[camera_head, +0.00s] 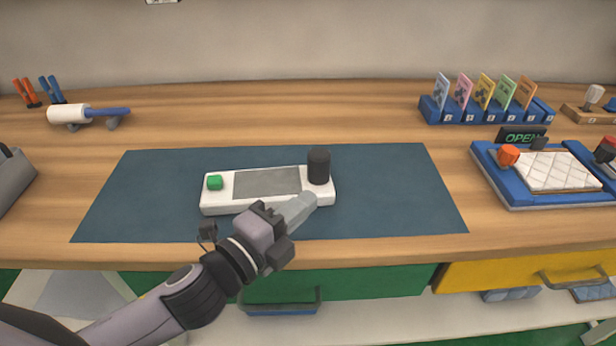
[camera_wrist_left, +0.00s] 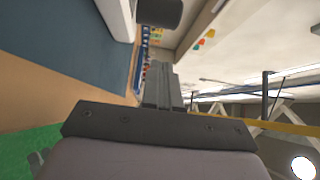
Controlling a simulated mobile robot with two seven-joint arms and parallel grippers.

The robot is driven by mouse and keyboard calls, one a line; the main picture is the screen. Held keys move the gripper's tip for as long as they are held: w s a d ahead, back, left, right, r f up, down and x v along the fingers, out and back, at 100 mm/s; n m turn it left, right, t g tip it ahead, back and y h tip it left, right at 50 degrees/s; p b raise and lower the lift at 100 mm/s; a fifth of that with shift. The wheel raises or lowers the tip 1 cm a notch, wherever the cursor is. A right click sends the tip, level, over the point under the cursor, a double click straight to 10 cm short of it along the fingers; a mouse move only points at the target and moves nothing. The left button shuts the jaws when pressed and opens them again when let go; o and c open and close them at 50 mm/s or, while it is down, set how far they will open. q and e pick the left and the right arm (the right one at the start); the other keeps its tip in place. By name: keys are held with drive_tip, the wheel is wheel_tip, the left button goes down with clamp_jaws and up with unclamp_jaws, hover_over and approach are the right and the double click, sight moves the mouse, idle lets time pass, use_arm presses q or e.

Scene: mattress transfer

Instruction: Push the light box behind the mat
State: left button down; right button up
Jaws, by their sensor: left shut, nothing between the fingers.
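The light box (camera_head: 225,195) is a low white box with a grey panel, a green button (camera_head: 214,182) at its left and a black cylinder (camera_head: 319,166) at its right. It lies on the dark blue mat (camera_head: 400,200). My left gripper (camera_head: 308,200) is shut and empty at the box's front right edge, below the cylinder; I cannot tell whether it touches. In the left wrist view the shut fingers (camera_wrist_left: 162,84) point toward the black cylinder (camera_wrist_left: 159,12), with the box's white side (camera_wrist_left: 118,14) beside it. My right gripper is not in view.
Behind the mat is a bare strip of wooden table (camera_head: 270,125). A white roller on a stand (camera_head: 70,115) is at the back left, and a blue card rack (camera_head: 485,112) at the back right. A blue tray (camera_head: 545,199) sits right of the mat.

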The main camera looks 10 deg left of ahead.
sight(323, 169)
use_arm(q)
drive_tip(key=w, duration=0.4)
drive_tip(key=shift+w, duration=0.35)
drive_tip(key=shift+w+a, duration=0.1)
drive_tip(key=shift+w, duration=0.45)
